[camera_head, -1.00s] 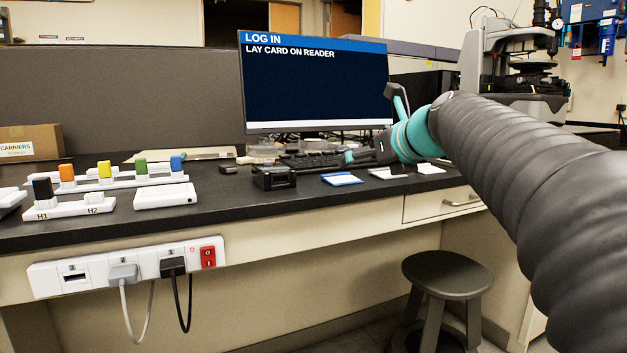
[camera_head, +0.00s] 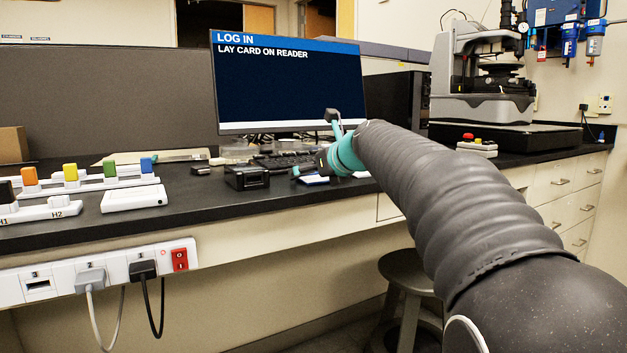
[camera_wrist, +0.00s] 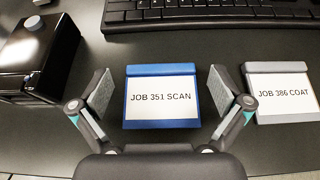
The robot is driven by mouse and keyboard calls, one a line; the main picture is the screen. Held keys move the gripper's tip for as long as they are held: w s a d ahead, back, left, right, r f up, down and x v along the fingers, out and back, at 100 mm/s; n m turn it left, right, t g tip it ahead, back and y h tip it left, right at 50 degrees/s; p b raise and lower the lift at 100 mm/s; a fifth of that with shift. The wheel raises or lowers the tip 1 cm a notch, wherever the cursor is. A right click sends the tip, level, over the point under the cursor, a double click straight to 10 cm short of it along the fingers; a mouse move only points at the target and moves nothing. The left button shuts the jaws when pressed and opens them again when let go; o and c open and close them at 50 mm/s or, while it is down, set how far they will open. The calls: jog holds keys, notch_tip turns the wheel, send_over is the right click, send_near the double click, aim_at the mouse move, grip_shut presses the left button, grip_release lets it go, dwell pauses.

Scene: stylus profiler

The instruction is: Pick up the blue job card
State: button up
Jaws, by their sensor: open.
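The blue job card (camera_wrist: 161,70) lies flat on the dark bench in the wrist view. Its white face reads "JOB 351 SCAN". My gripper (camera_wrist: 160,92) is open, with one finger on each side of the card, apart from its edges. I cannot tell the exact height of the fingers over the bench. In the head view the blue card (camera_head: 313,180) shows only in part, beside my gripper (camera_head: 303,172), and my arm hides some of the bench there.
A grey card (camera_wrist: 285,92) reading "JOB 386 COAT" lies just right of my right finger. A black box-like device (camera_wrist: 40,55) stands to the left. A keyboard (camera_wrist: 210,14) lies behind. The monitor (camera_head: 288,85) reads "LAY CARD ON READER".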

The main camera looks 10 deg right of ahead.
jog(key=c, duration=0.8)
jog(key=shift+r, duration=0.15)
